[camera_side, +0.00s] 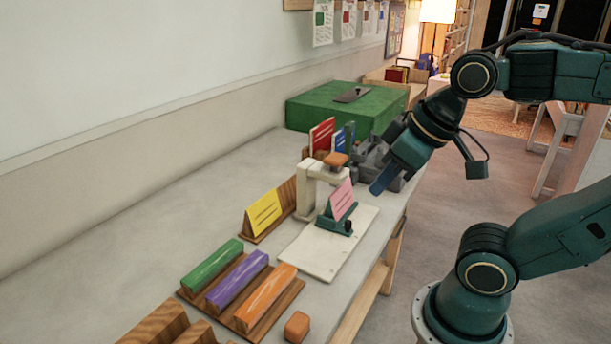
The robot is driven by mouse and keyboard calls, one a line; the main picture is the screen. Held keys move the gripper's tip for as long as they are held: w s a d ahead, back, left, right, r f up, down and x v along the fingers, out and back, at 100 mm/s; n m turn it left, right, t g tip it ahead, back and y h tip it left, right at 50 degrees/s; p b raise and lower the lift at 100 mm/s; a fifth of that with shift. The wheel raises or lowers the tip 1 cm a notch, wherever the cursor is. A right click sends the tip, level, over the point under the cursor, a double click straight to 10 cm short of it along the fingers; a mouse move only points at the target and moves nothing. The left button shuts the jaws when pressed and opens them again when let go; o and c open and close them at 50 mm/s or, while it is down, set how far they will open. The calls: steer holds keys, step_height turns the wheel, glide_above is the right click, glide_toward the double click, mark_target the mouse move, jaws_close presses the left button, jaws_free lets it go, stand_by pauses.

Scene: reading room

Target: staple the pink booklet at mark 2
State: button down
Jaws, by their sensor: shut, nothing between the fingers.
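The pink booklet (341,198) stands tilted in a small dark green holder (335,222). The holder is on a pale board (318,252), just in front of a cream stapler-like press (309,190) with an orange knob (335,159). Number marks are too small to read from here. My gripper (380,184) points down and left with its blue fingers shut and empty. In the picture it is to the right of the press and the pink booklet, apparently apart from both.
A yellow card (264,213) leans on a wooden stand at left. Green (212,264), purple (237,282) and orange (265,298) blocks lie in a wooden rack in front. An orange block (297,326) sits near the table edge. A green box (330,104) and grey parts (369,158) stand behind.

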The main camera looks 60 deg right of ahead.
stand_by(0.8)
steer(key=r+n+t+h, duration=0.1)
steer(key=n+t+h, duration=0.2)
steer(key=n, duration=0.2)
glide_above(340, 158)
steer(key=shift+r, duration=0.15)
stand_by(0.3)
steer(key=shift+f, duration=4.4)
